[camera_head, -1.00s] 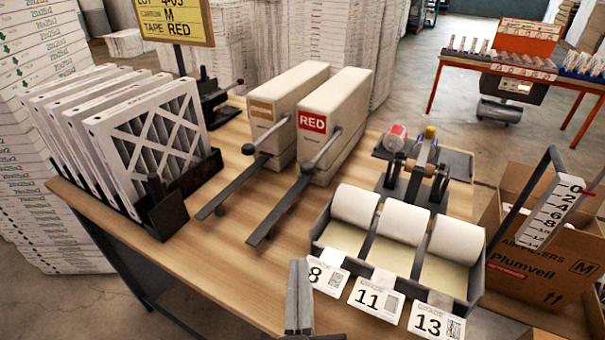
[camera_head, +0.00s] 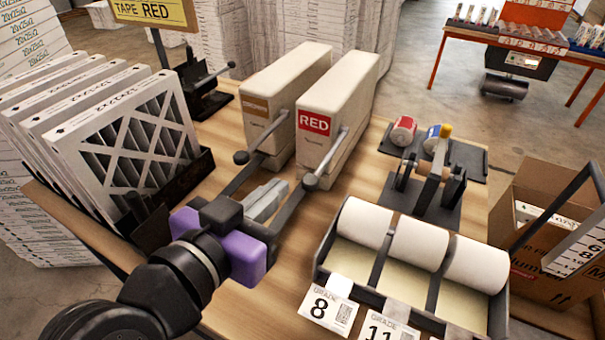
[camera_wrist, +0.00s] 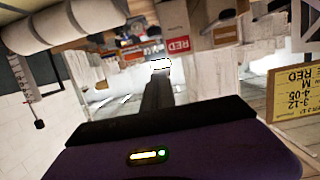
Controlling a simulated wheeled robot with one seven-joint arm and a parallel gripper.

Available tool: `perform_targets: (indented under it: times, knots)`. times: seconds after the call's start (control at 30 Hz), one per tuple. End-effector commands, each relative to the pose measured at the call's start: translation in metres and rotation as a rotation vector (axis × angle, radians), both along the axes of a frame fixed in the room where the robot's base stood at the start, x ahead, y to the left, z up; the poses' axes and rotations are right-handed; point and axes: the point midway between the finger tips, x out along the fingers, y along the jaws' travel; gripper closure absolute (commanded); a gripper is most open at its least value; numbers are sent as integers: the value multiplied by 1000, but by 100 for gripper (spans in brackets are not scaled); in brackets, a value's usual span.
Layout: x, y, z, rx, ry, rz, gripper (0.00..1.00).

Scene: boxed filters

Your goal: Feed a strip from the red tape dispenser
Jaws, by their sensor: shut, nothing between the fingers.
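The red tape dispenser (camera_head: 345,105) is a cream box with a red "RED" label, standing on the wooden table. Its lever (camera_head: 328,160) ends in a dark round knob (camera_head: 310,182) on the near side. A flat dark strip (camera_head: 287,212) runs forward from its base. My gripper (camera_head: 280,187), with a purple body, is in front of the two dispensers. Its grey fingers are shut and empty, with tips a little left of the knob; contact cannot be told. The red label (camera_wrist: 178,45) also shows in the wrist view, beyond the dark fingers (camera_wrist: 158,85).
A similar dispenser with a tan label (camera_head: 285,95) stands just left, with its own knobbed lever (camera_head: 241,157). Pleated filters (camera_head: 130,150) stand in a rack at left. A tray of white label rolls (camera_head: 325,260) is at right, near a taping device (camera_head: 430,180). A sign (camera_head: 155,12) reads "TAPE RED".

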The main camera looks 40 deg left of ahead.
Motion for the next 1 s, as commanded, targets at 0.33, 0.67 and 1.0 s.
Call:
perform_targets:
  times: [0.33,0.67,1.0]
  knots:
    - [1,0,0,6,1,0,100]
    - [38,9,-8,4,2,-1,100]
    - [97,23,-27,2,5,0,100]
